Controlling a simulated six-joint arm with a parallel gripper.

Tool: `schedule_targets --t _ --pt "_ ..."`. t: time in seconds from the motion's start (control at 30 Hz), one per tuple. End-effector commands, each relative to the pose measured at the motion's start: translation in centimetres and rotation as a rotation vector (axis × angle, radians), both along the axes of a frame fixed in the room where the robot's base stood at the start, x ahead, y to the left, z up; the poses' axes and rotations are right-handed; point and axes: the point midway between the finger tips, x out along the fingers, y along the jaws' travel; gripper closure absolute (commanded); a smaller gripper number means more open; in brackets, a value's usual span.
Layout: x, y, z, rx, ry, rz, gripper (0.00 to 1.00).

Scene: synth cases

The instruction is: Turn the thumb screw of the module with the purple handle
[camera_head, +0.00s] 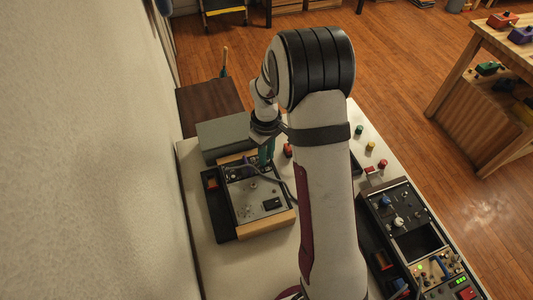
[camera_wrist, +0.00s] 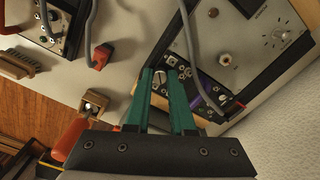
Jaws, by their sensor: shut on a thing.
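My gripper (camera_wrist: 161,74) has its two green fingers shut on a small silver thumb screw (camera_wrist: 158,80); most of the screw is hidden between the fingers. Beside the right finger is the module with the purple handle (camera_wrist: 209,86), a dark strip with sockets at the edge of a grey panel (camera_wrist: 235,35). In the head view my gripper (camera_head: 266,154) reaches down to the far end of the wood-edged rack (camera_head: 270,222); the screw and purple handle are too small to make out there.
A grey cable (camera_wrist: 190,45) loops close to my right finger. A grey box (camera_head: 222,138) stands behind the rack. A second dark console (camera_head: 405,215) is at the right, with several coloured buttons near it.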

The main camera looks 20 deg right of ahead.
Motion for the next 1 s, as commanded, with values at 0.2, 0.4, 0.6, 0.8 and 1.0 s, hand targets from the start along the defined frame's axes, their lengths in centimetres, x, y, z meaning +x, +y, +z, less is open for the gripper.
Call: schedule_targets --t 0.2,0.4,0.6,0.8,1.0 --pt "0.01 0.00 0.01 0.000 0.000 0.200 1.00" --pt "0.01 0.00 0.01 0.000 0.000 0.388 1.00" --pt "0.02 -0.01 0.01 0.000 0.000 0.559 1.00" --pt "0.02 -0.01 0.01 0.000 0.000 0.695 1.00" --pt "0.02 -0.01 0.01 0.000 0.000 0.786 1.00"
